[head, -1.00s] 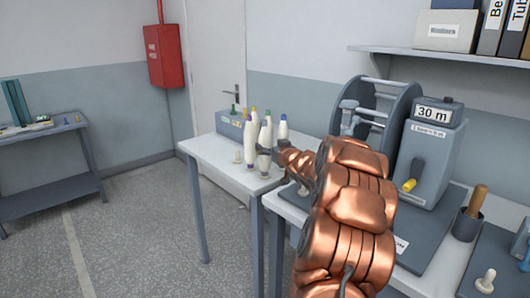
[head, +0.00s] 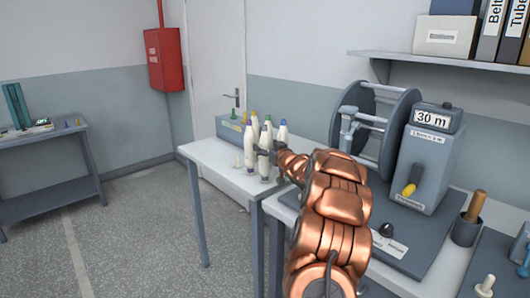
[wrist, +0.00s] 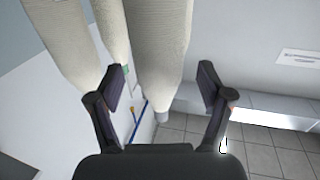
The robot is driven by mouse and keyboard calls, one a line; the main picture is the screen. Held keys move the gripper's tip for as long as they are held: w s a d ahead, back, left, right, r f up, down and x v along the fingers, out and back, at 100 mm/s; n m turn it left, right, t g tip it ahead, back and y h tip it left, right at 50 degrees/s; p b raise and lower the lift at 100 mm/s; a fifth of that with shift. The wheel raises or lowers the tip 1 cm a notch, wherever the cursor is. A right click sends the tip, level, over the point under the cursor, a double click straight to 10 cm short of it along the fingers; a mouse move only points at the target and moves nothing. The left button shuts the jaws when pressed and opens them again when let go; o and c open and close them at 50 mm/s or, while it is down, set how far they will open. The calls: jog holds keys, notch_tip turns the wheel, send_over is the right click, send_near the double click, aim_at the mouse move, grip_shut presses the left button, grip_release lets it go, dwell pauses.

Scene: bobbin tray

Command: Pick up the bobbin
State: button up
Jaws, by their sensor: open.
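Several white bobbins with coloured tips stand close together on the light table (head: 222,155). The bobbin nearest my gripper (head: 264,167) stands at the front right of this group. My gripper (head: 268,155) is at this bobbin, with its jaws partly hidden in the head view. In the wrist view my gripper (wrist: 160,98) is open, with one finger on each side. One cream bobbin (wrist: 158,50) shows between the fingers, its narrow end near them. I see gaps on both sides of it. Two other bobbins (wrist: 55,45) are close to the left finger.
A grey box (head: 230,128) stands behind the bobbins. A small pale peg (head: 238,162) is at their left. To the right, a bench holds a reel (head: 375,125), a counter marked 30 m (head: 428,160) and a cup with a wooden handle (head: 466,229).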

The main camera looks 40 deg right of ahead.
jog(key=shift+x, duration=1)
jog(key=c, duration=1.3)
jog(key=shift+c, duration=0.2)
